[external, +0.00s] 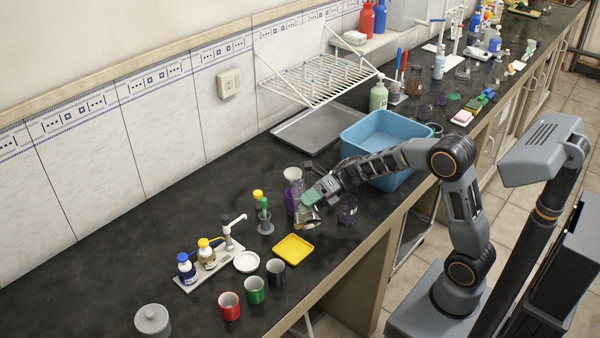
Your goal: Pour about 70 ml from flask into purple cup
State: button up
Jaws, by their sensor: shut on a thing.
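My gripper (314,195) is low over the black bench, in front of the blue tub. It is shut on a clear glass vessel, which looks like the flask (309,216). The flask appears tilted, but its mouth and the liquid level are too small to make out. A purple cup (290,203) stands just left of the flask, partly hidden by the glass and gripper. I cannot tell whether the flask touches it or whether liquid is flowing. A dark purplish glass vessel (347,209) stands to the right of my gripper.
A blue tub (372,136) is close behind my forearm. A white funnel-like piece (293,174) is behind the purple cup.

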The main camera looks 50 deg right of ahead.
jog(key=shift+b, duration=0.35)
jog(key=shift+w+n+b, duration=0.1)
jog(key=shift+n+b, duration=0.4)
jog(key=shift+b, duration=0.3)
jog(key=b, duration=0.2)
jog(key=f+n+h+b, duration=0.1)
jog(key=shift+w+d+n+t+b, duration=0.2)
jog(key=shift+n+t+b, duration=0.1)
jog(key=shift+b, duration=0.05)
jog(key=shift+r+n+t+h+b, duration=0.1)
jog(key=shift+n+t+h+b, duration=0.25)
jog(key=shift+b, duration=0.35)
jog(key=shift+n+b, duration=0.35)
jog(key=shift+b, duration=0.25)
jog(key=shift+s+a+f+n+h+b, duration=0.25)
jog(key=shift+f+n+h+b, duration=0.25)
jog(key=shift+b, duration=0.7)
jog(key=b, duration=0.1)
jog(key=s+n+t+b, duration=0.1)
jog(key=b, duration=0.1)
jog(key=shift+a+f+n+h, duration=0.2)
jog(key=shift+a+n+h, duration=0.05)
jog(key=shift+n, duration=0.05)
jog(key=n+b, duration=0.1)
jog(key=b, duration=0.1)
jog(key=n+t+b, duration=0.1)
jog(key=b, duration=0.1)
jog(key=shift+s+a+t+h, duration=0.25)
jog(key=shift+h, duration=0.15)
